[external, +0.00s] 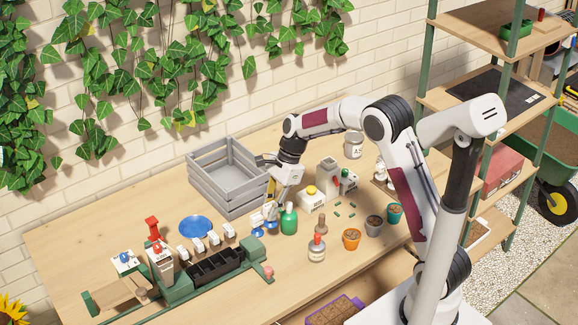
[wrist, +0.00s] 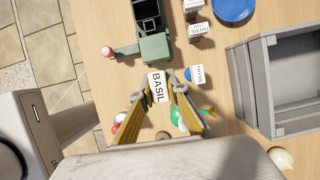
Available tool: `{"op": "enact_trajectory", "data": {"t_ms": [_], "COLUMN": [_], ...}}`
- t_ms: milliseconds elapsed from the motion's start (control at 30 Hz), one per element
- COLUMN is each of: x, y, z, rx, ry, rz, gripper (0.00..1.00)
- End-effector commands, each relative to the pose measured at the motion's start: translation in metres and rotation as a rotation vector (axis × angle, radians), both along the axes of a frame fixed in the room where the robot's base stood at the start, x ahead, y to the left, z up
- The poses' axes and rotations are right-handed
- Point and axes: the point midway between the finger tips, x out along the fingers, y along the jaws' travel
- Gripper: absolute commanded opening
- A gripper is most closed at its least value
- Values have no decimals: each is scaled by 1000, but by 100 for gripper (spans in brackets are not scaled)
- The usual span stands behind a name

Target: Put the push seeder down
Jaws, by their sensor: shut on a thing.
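My gripper (external: 271,192) points down beside the grey crate. It is shut on the push seeder, whose white BASIL label (wrist: 157,88) shows between the two yellow fingers in the wrist view. In the external view the push seeder (external: 271,210) is a small white and blue thing under the fingertips, partly hidden. I cannot tell whether its bottom touches the table. A similar white and blue thing labelled THYME (wrist: 196,75) stands close by, to the right in the wrist view.
The grey slatted crate (external: 228,177) stands behind my gripper. A green bottle (external: 289,218) is just right of the push seeder. A green rack with black cells (external: 215,266) and a blue plate (external: 196,227) lie to the left. Orange (external: 351,239) and grey pots stand at right.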

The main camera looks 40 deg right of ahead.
Motion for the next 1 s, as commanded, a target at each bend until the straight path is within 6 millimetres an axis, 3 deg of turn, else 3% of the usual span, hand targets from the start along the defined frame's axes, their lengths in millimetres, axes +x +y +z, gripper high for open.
{"op": "enact_trajectory", "data": {"t_ms": [367, 1000], "x": [8, 92], "y": [-4, -22], "z": [5, 36], "rx": [0, 1], "ry": [-3, -2], "rz": [-206, -676], "gripper": [0, 0]}}
